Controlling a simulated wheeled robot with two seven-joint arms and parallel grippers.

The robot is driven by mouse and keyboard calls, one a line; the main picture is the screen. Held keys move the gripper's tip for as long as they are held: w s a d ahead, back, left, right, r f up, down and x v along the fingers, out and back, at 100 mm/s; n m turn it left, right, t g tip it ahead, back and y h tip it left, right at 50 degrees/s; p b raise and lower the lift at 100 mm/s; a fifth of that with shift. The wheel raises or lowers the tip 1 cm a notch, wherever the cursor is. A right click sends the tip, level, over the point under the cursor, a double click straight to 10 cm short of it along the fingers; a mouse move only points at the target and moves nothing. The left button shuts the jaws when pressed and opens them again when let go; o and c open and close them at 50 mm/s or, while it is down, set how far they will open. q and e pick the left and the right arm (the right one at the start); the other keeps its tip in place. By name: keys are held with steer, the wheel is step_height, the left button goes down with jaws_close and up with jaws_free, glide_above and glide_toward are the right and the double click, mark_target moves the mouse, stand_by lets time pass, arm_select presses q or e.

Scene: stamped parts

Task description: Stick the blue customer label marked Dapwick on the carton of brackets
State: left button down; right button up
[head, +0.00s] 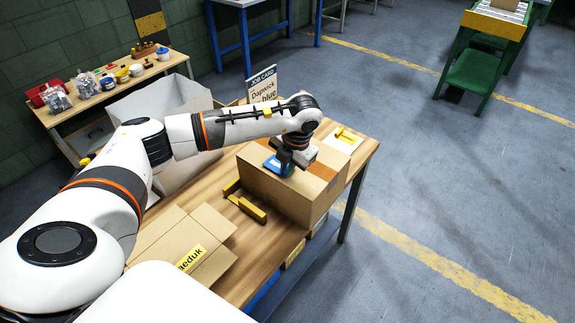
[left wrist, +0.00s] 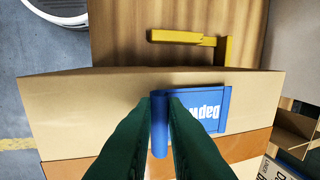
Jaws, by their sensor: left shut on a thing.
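The blue label (head: 277,168) is at the top of the closed tan carton (head: 272,195). In the left wrist view the blue label (left wrist: 212,108) shows white letters upside down, "Dapw", the rest hidden by a finger. My left gripper (head: 293,161) points down over the carton and is shut on the label's blue grip edge; its dark green fingers (left wrist: 160,110) cover part of it. The label lies close along the carton's top (left wrist: 75,110), beside the brown tape; I cannot tell if it is pressed down. My right gripper is not in view.
Yellow brackets (head: 250,208) lie on the wooden table (head: 222,184) beside the carton. A white card (head: 351,147) with a yellow bracket lies behind it. A job card (head: 262,84) reads Dapwick, blue. Another carton (head: 165,238) has a yellow label, partly hidden, reading "aeduk" (head: 190,259).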

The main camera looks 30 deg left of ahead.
arm_select(q)
steer(key=shift+f+b, duration=0.4)
steer(key=shift+f, duration=0.1)
stand_by(0.4)
steer(key=c, duration=1.4)
jaws_free()
steer(key=shift+s, duration=0.1)
steer(key=b+v, duration=0.1)
steer(key=v, duration=0.7)
steer(key=b+v, duration=0.1)
steer(key=v, duration=0.3)
steer(key=shift+a+r+b, duration=0.15)
steer(key=shift+a+b, duration=0.1)
steer(key=shift+b, duration=0.1)
